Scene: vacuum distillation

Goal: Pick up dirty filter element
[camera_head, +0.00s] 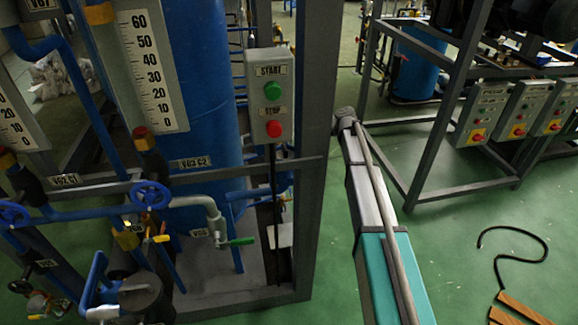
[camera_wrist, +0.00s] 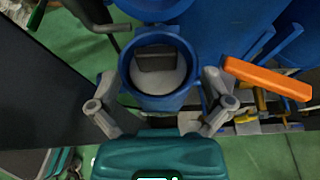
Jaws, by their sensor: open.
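In the wrist view, my gripper (camera_wrist: 160,82) is open, with one grey finger on each side of a round blue housing (camera_wrist: 187,53). The housing's mouth faces the camera. Inside it are a dark grey block-like shape (camera_wrist: 158,58) and a pale surface (camera_wrist: 170,78). I cannot tell whether either is the dirty filter element. Nothing is visibly gripped, and I cannot tell whether the fingers touch the housing. My gripper cannot be made out in the head view.
An orange bar (camera_wrist: 268,79) lies close right of my gripper. In the head view, a grey frame post (camera_head: 317,130), a start/stop box (camera_head: 271,97) and blue valve wheels (camera_head: 151,195) crowd the left.

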